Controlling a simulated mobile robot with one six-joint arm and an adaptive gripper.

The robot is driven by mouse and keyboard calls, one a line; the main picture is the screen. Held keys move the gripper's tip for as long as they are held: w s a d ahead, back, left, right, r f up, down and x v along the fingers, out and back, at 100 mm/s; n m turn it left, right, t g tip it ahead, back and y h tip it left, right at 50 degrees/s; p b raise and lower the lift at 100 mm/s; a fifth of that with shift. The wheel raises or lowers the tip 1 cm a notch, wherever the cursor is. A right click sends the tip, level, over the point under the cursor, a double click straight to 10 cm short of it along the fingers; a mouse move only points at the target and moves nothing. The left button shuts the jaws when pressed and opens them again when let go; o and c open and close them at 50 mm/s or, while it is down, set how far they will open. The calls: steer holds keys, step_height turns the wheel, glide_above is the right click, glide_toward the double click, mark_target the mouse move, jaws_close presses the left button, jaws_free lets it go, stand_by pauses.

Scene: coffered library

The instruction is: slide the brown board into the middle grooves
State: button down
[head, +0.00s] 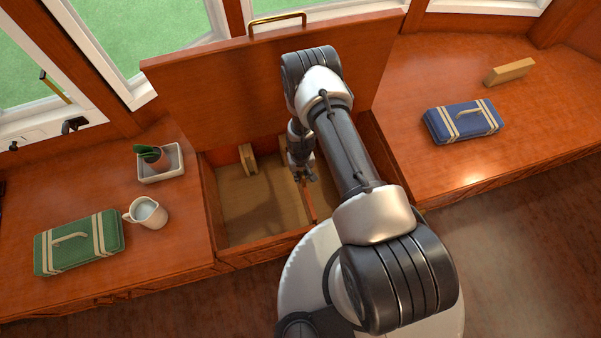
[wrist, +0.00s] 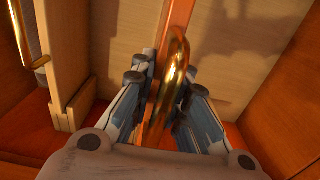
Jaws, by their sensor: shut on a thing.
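My gripper (head: 303,174) reaches down into the open window-seat box (head: 240,254). In the wrist view its fingers (wrist: 170,100) are closed around a brass loop handle (wrist: 177,62) at the top of the brown board. The brown board (head: 308,203) shows as a thin reddish edge running front to back inside the box, and it also shows in the wrist view (wrist: 181,14). A pale wooden grooved strip (head: 247,159) stands against the back wall, left of my gripper; a pale upright piece (wrist: 68,60) is at left in the wrist view. The middle grooves and the board's lower edge are hidden.
The raised lid (head: 215,95) with a brass handle (head: 277,20) stands behind my arm. On the left top are a planter (head: 161,175), a white jug (head: 148,213) and a green case (head: 78,243). On the right are a blue case (head: 463,121) and a wooden block (head: 509,72).

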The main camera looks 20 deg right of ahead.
steer(key=shift+f, duration=5)
steer(key=c, duration=1.5)
jaws_free()
step_height(320, 180, up, 12)
steer(key=shift+r, duration=0.1)
